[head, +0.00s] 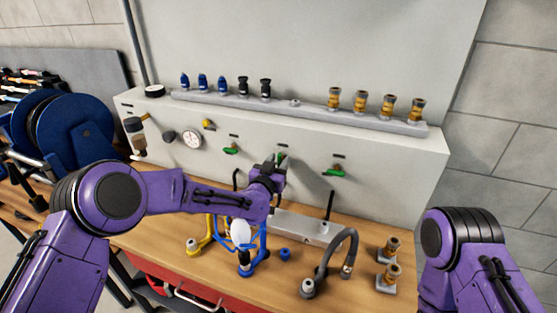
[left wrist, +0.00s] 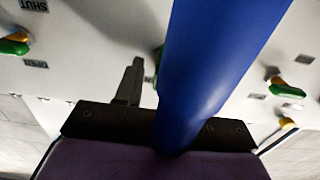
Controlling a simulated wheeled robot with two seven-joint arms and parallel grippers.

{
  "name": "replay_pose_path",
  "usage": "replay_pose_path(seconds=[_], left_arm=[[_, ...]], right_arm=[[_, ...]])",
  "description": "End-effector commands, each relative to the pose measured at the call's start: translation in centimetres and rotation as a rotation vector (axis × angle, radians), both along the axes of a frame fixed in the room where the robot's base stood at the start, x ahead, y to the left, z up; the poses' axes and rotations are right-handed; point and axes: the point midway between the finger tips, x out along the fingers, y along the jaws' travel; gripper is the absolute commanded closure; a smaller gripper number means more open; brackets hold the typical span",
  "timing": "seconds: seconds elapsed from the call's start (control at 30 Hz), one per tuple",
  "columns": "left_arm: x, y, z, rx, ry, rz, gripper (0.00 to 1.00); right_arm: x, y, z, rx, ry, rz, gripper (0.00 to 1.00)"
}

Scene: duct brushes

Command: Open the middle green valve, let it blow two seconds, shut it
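The middle green valve (head: 281,160) is on the front of the pale panel, partly covered by my left gripper (head: 275,167). The gripper is at or just in front of the valve; contact is not clear. In the left wrist view one dark finger (left wrist: 130,82) points at the panel, with a sliver of green (left wrist: 156,56) beside it. A thick blue hose (left wrist: 215,60) crosses that view and hides the other finger, so I cannot tell its opening. The left green valve (head: 231,148) and right green valve (head: 335,171) flank the middle one. My right gripper is out of view.
A gauge (head: 192,138) and a yellow knob (head: 208,124) are left on the panel. Blue, black and brass fittings stand on the rail (head: 225,101) above. Yellow and blue hoses, a grey hose (head: 350,250) and brass fittings (head: 389,275) are on the wooden bench (head: 160,240).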

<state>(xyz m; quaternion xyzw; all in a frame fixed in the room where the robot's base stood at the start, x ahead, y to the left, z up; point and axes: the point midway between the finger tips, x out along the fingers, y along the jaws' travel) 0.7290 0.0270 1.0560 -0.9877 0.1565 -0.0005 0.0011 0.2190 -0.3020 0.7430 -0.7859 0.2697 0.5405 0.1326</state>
Motion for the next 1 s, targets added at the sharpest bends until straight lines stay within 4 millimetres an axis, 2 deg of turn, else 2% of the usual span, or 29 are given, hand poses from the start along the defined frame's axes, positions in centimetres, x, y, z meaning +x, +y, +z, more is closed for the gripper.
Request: replay_pose_path(seconds=[0.2,0.23,0.33,0.37,0.67,1.0], left_arm=[[0.1,0.0,0.0,0.000,0.000,0.000,0.61],[0.1,0.0,0.0,0.000,0.000,0.000,0.64],[0.1,0.0,0.0,0.000,0.000,0.000,0.96],[0.1,0.0,0.0,0.000,0.000,0.000,1.00],[0.1,-0.1,-0.1,0.021,-0.007,-0.001,1.00],[0.0,-0.2,-0.4,0.204,-0.066,-0.002,1.00]], right_arm=[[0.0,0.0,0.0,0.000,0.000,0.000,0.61],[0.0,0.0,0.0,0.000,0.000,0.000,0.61],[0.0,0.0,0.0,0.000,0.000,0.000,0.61],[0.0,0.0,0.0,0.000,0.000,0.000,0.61],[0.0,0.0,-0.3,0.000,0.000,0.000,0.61],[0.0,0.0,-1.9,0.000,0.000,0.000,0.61]])
